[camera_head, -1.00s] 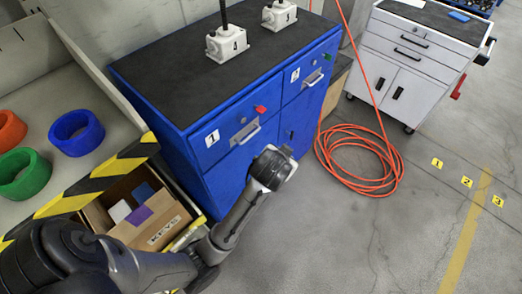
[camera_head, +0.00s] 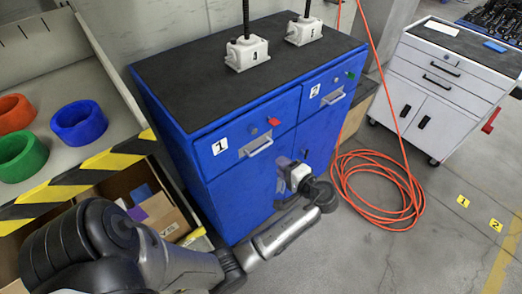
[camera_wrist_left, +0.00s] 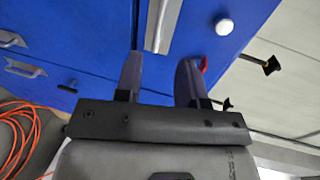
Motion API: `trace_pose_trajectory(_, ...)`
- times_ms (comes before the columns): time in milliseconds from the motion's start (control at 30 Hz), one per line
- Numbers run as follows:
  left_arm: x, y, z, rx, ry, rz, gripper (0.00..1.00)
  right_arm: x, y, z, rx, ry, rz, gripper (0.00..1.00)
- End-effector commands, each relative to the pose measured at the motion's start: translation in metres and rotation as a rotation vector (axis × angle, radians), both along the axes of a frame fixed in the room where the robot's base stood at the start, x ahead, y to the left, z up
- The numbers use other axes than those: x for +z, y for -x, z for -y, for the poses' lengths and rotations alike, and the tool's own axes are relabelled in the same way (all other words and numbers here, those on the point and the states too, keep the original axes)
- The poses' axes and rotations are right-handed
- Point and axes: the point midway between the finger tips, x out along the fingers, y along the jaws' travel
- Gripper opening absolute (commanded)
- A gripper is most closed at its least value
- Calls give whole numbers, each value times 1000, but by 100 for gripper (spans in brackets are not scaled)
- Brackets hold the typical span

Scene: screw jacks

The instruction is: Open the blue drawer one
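The blue drawer marked 1 (camera_head: 240,148) is shut in the upper left of the blue cabinet's front in the head view. Its silver handle (camera_head: 256,149) is a horizontal bar; a red key or tag (camera_head: 273,121) sits above it to the right. My left gripper (camera_head: 284,168) is in front of the cabinet, below and right of this handle. In the left wrist view, its two fingers (camera_wrist_left: 158,75) are apart and empty. A silver handle bar (camera_wrist_left: 162,25) lies ahead of the gap between them, and a red tag (camera_wrist_left: 203,63) shows beside the right finger. My right gripper is not in view.
Drawer 2 (camera_head: 325,92) is shut at the right. Two white screw jacks (camera_head: 247,53) (camera_head: 304,31) stand on the cabinet top. An orange hose (camera_head: 385,190) lies coiled on the floor to the right. A box (camera_head: 165,215) and striped shelf edge (camera_head: 75,182) are at left.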

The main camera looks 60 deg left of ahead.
Motion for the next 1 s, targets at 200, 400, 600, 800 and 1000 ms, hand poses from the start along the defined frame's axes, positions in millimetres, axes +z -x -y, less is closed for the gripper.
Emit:
trace_pose_trajectory(200,-10,8,-41,0,-3,0,36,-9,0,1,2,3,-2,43)
trace_pose_trajectory(400,-18,14,-74,-1,-1,1,36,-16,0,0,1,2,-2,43)
trace_pose_trajectory(600,-22,19,-98,-1,-1,1,36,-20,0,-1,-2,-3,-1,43)
trace_pose_trajectory(800,-24,21,-109,-2,1,2,36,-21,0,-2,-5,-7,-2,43)
trace_pose_trajectory(1000,-24,22,-112,-2,1,2,36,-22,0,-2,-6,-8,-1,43)
